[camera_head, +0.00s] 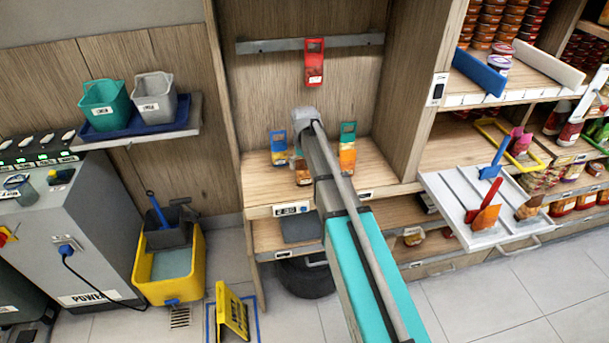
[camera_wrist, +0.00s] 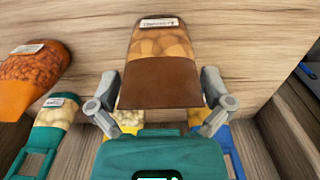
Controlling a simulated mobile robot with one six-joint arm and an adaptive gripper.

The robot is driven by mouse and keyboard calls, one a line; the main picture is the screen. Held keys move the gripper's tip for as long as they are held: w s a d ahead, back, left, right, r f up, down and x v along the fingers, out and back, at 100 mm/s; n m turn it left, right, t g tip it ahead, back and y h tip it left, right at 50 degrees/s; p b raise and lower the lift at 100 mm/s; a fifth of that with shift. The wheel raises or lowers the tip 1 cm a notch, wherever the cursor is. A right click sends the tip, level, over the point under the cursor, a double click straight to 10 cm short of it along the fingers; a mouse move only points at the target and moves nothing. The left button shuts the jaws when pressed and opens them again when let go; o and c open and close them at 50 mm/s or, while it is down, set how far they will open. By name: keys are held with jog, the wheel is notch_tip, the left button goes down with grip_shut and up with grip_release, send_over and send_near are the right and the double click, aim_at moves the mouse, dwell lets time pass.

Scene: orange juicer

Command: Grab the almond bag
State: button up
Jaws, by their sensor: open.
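In the wrist view a bag with a brown band and a clear window of tan nuts (camera_wrist: 162,82) stands between the fingers of my gripper (camera_wrist: 157,80). It looks like the almond bag, but its label is too small to read. The fingers are open, one on each side of the bag; I cannot tell whether either touches it. In the head view a brown bag (camera_head: 302,174) shows low on the wooden shelf, partly behind my arm. My fingertips are hidden there behind the wrist.
A red bag (camera_head: 314,63) hangs on the rail above. A wooden side wall (camera_head: 412,85) bounds the right.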

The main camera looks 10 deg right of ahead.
jog(key=shift+c, duration=0.3)
jog(key=c, duration=0.8)
jog(key=shift+r, duration=0.15)
jog(key=shift+c, duration=0.2)
notch_tip(320, 180, up, 2)
jog(key=shift+p, duration=1.15)
jog(key=s+r+p, duration=1)
jog(key=s, duration=0.4)
jog(key=shift+d+r+p, duration=0.15)
jog(key=shift+r+p, duration=0.2)
jog(key=shift+r, duration=0.05)
